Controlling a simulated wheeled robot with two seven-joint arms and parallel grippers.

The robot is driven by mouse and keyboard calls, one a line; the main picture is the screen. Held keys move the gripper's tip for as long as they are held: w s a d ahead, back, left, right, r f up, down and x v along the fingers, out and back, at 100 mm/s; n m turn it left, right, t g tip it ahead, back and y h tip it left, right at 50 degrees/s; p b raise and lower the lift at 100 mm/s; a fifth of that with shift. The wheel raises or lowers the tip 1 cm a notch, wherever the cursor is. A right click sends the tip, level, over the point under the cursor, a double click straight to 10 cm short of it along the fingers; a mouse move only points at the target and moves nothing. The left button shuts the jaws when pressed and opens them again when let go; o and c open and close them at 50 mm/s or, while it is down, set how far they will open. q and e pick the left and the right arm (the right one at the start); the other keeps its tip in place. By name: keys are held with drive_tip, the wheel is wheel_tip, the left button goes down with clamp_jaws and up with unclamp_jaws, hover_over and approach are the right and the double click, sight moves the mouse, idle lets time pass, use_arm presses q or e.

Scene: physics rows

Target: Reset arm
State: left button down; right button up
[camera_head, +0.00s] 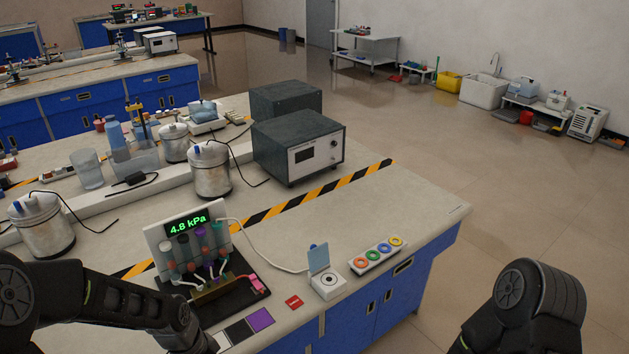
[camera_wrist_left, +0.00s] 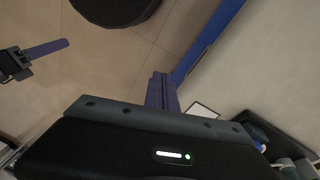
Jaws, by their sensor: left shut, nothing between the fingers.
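My left arm (camera_head: 100,298) reaches in from the lower left beside the front bench. My left gripper (camera_wrist_left: 160,78) shows in the left wrist view with its dark blue fingers shut and empty, over the floor beside the bench's blue edge. Its fingers do not show in the head view. My right arm (camera_head: 533,298) is at the lower right of the head view, over the floor and apart from the bench. What looks like my right gripper (camera_wrist_left: 40,50) is at the left of the wrist view; its jaw opening is unclear.
A pressure display reading 4.8 kPa (camera_head: 187,223) stands on the bench near my left forearm. A white box with a raised blue lid (camera_head: 328,286) and a strip of coloured rings (camera_head: 377,255) are to its right. A grey instrument (camera_head: 297,147) stands behind. Floor to the right is open.

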use_arm(q)
drive_tip(key=s+d+f+n+h, duration=0.2)
drive_tip(key=s+d+f+n, duration=0.7)
drive_tip(key=s+d+f, duration=0.5)
drive_tip(key=shift+s+f, duration=0.4)
drive_tip(key=shift+f, duration=0.25)
idle(0.9)
